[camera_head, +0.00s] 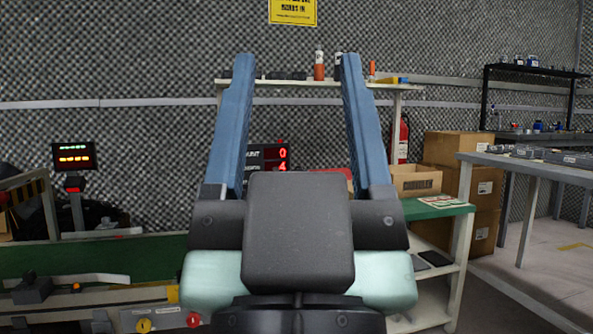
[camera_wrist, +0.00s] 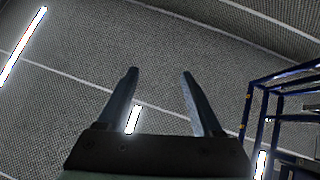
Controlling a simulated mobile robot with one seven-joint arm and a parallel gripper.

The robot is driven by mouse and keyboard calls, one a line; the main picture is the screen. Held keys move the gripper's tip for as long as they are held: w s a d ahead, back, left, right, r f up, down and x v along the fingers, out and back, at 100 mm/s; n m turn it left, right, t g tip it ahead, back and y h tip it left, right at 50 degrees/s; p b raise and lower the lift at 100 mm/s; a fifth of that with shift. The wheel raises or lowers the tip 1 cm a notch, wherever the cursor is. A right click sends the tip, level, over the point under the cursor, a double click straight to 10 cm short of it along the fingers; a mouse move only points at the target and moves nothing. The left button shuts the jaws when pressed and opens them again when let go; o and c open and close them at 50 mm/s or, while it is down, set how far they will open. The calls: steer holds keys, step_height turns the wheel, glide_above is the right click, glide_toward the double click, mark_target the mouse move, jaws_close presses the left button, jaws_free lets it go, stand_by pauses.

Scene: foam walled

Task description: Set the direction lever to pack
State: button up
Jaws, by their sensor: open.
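My gripper (camera_head: 297,60) fills the middle of the head view, its two blue fingers pointing up and spread wide with nothing between them. In the wrist view my gripper (camera_wrist: 159,72) is also open and empty, facing the ceiling and grey foam walls. I cannot pick out the direction lever for sure. At the lower left of the head view, a control strip by the green conveyor belt (camera_head: 30,262) carries a yellow knob (camera_head: 143,325) and a red button (camera_head: 193,320). A dark block (camera_head: 33,290) sits by the belt. No pack marking is readable. My gripper is apart from these controls.
A display on a post (camera_head: 73,157) stands behind the belt. At the right are a green-topped bench (camera_head: 437,208), cardboard boxes (camera_head: 459,148) and a grey table (camera_head: 568,171). A shelf with bottles (camera_head: 400,86) is behind my gripper. Grey floor (camera_head: 545,270) is clear at the right.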

step_height(320, 180, up, 9)
steer(key=p, duration=0.8)
steer(key=shift+r+p, duration=0.15)
steer(key=shift+p, duration=0.15)
steer(key=c, duration=1)
step_height(320, 180, up, 6)
steer(key=p, duration=0.6)
steer(key=shift+r, duration=0.15)
steer(key=shift+f, duration=0.2)
